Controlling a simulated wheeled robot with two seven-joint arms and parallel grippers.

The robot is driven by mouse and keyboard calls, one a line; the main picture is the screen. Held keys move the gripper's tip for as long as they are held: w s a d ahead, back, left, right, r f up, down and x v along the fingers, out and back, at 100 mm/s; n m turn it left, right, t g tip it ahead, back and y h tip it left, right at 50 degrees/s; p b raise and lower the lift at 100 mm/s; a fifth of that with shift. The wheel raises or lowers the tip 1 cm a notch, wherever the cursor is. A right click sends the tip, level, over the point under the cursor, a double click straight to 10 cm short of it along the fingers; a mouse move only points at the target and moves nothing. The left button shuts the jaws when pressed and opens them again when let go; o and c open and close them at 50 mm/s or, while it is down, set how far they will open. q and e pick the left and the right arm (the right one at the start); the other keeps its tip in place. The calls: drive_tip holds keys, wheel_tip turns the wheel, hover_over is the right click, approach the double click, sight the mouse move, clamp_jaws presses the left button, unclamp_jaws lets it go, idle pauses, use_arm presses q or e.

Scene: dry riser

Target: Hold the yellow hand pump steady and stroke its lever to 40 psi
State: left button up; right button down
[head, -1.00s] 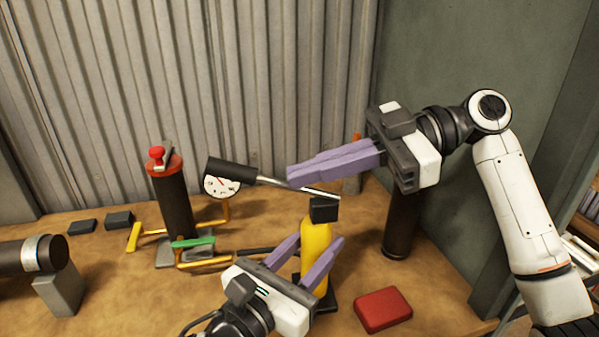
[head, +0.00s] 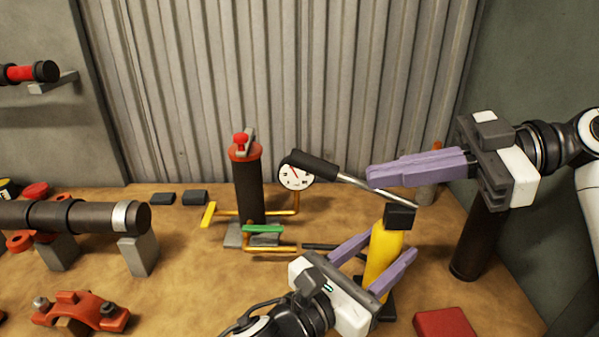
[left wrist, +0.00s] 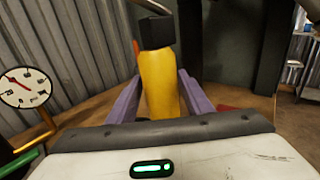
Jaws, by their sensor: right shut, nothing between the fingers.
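The yellow hand pump (head: 384,252) stands upright on the table, with a black head (head: 400,217) on top. My left gripper (head: 382,257) is shut on its body; in the left wrist view a purple finger lies on each side of the pump (left wrist: 160,88). The pump's lever (head: 314,165) slants up to the left from the head, with a black grip. My right gripper (head: 372,179) is shut and empty, its fingertips overlapping the lever shaft; contact cannot be told. The round white gauge (head: 295,178) stands behind the lever, partly covered by its grip. Its reading is too small to tell.
A dark cylinder with a red cap (head: 248,185) and brass piping with a green handle (head: 263,228) stand left of the pump. A dark pipe (head: 85,216) on grey blocks and an orange clamp (head: 80,312) are at left. A red box (head: 445,324) lies right of the pump.

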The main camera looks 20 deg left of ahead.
use_arm(q)
drive_tip(key=shift+o, duration=1.2)
drive_tip(key=v, duration=1.2)
